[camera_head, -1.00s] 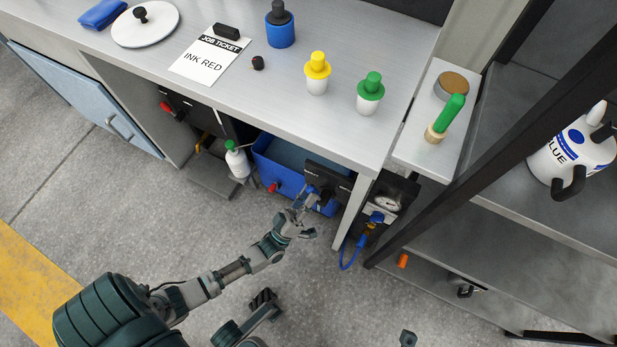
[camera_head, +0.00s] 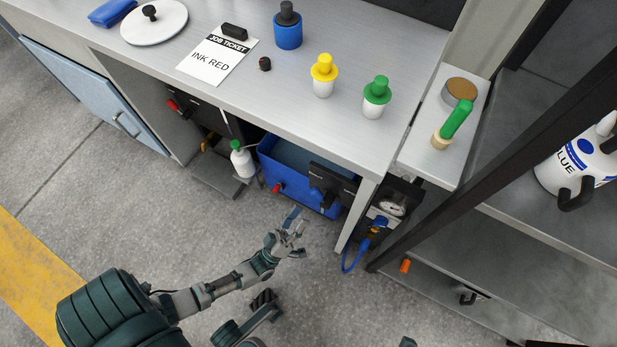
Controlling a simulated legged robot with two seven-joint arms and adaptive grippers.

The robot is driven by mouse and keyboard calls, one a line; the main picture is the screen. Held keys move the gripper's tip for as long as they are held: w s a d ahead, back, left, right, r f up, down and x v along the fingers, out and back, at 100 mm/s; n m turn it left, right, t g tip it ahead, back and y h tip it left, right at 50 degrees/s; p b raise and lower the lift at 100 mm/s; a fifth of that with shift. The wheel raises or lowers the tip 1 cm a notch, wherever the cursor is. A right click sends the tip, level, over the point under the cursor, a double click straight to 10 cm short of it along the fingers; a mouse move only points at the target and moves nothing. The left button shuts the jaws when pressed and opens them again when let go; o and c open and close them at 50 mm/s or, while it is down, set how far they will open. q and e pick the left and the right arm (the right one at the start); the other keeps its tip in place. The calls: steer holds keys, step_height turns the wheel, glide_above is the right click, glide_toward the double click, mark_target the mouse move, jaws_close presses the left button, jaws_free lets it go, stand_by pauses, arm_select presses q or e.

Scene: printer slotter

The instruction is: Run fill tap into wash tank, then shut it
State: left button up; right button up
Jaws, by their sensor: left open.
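The wash tank, a blue open-topped tub (camera_head: 300,192), stands on the floor under the bench, with a pale bluish inside. A black panel with a dark tap-like fitting (camera_head: 325,184) sits over its right end; I take this as the fill tap, but its setting is too small to tell. Whether water runs cannot be seen. A small red knob (camera_head: 277,188) is on the tank's front left. My right gripper is not clearly in view.
The bench leg (camera_head: 355,215) and a gauge unit (camera_head: 388,208) with a blue hose (camera_head: 352,258) stand right of the tank. A white bottle with a green top (camera_head: 242,160) is left of it. The bench top (camera_head: 170,70) overhangs the tank.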

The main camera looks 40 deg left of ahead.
arm_select(q)
steer(key=v, duration=0.5)
steer(key=shift+f, duration=0.15)
